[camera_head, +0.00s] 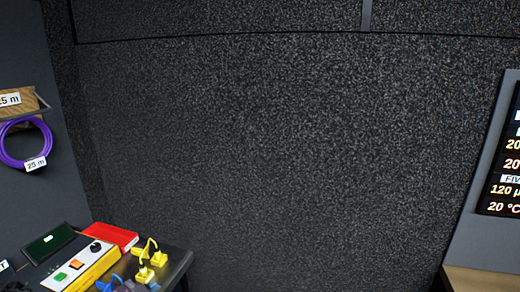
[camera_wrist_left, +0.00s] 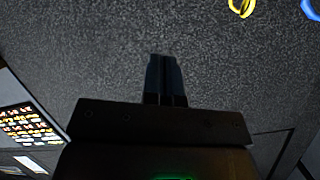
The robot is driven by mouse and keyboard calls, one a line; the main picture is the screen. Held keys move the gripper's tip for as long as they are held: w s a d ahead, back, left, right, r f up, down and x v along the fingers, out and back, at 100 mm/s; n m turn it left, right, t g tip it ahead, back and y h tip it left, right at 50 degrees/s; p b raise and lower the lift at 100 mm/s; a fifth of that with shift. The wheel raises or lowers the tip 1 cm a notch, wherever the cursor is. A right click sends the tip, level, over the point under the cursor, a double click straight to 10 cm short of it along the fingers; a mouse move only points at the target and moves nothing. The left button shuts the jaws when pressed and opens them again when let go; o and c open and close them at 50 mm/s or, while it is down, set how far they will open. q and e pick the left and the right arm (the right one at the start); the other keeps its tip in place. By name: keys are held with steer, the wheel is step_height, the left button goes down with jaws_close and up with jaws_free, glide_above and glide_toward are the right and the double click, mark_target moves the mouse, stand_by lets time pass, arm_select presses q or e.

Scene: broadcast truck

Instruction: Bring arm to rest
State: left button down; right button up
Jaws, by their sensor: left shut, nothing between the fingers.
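My left gripper (camera_wrist_left: 164,60) shows in the left wrist view. Its two dark fingers are together and hold nothing, and a speckled dark wall or floor surface lies behind them. I cannot make out the left gripper for sure in the head view. My right gripper is in neither view.
In the head view, a bench (camera_head: 176,266) at lower left holds a control box (camera_head: 84,268), a red box (camera_head: 111,236) and yellow connectors (camera_head: 150,256). A purple cable coil (camera_head: 12,146) hangs at left. A lit display (camera_head: 506,165) stands at right. The middle is clear before a speckled wall (camera_head: 270,150).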

arm_select(q)
steer(key=s+f+n+y, duration=0.1)
steer(key=s+f, duration=0.3)
steer(key=s, duration=0.4)
steer(key=s+f+n+g+y, duration=0.1)
steer(key=s+f+n, duration=0.3)
steer(key=s, duration=0.5)
steer(key=s+f+n+g+y, duration=0.1)
steer(key=s+f+n, duration=0.1)
steer(key=s+f, duration=0.3)
steer(key=s, duration=0.3)
steer(key=shift+s+f+y, duration=0.4)
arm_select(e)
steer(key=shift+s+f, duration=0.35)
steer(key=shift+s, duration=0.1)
arm_select(q)
steer(key=shift+a, duration=0.1)
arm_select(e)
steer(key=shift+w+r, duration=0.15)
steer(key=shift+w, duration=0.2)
